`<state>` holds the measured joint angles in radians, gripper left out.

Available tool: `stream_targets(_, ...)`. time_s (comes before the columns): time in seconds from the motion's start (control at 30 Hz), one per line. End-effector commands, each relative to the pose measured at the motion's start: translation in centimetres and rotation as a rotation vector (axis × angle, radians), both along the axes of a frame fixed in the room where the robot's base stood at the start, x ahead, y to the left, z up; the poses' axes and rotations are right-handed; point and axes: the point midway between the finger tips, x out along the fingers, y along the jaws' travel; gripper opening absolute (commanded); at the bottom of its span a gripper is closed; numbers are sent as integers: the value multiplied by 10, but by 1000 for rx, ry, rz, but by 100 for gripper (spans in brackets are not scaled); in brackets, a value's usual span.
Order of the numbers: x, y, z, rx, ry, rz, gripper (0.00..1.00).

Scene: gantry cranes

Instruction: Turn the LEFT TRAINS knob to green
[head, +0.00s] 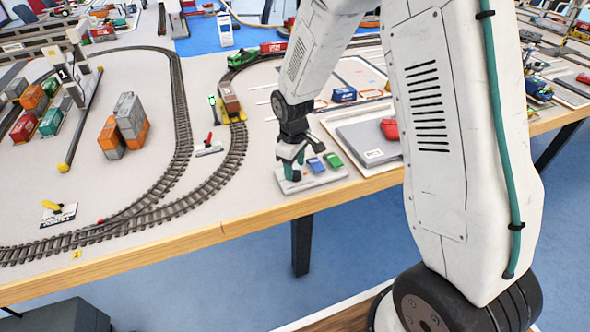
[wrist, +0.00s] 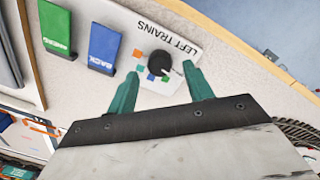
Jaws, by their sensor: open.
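The LEFT TRAINS panel (wrist: 125,22) is a white plate with a round black knob (wrist: 159,63) in the wrist view. Small orange, green and blue squares lie around the knob's near and left sides. A pale mark shows at the knob's lower right edge, but which colour it points to is unclear. My gripper (wrist: 161,71) is open, its teal fingers apart, with the knob between the fingertips in the picture; contact cannot be told. In the head view my gripper (head: 290,167) points down over the panel (head: 312,181) and hides the knob.
A blue paddle marked BACK (wrist: 104,48) and a green paddle (wrist: 56,27) stand on the panel beside the knob. A grey case (head: 367,140) with a red piece lies to the right. Curved track (head: 215,180) runs to the left. The table's wooden edge (head: 260,217) is close in front.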

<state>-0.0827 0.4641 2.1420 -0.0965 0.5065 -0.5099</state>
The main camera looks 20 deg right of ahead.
Motion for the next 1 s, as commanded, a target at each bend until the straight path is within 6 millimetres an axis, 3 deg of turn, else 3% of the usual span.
stream_targets(0.2, 1, -1, -20, 0, 0, -2, 51)
stream_targets(0.47, 1, -1, -21, 1, -1, -2, 51)
stream_targets(0.63, 1, -1, -21, 1, -1, -2, 10)
stream_targets(0.67, 1, -1, -21, 1, -1, -2, 7)
stream_targets(1.0, 1, -1, -21, 0, -2, -42, 7)
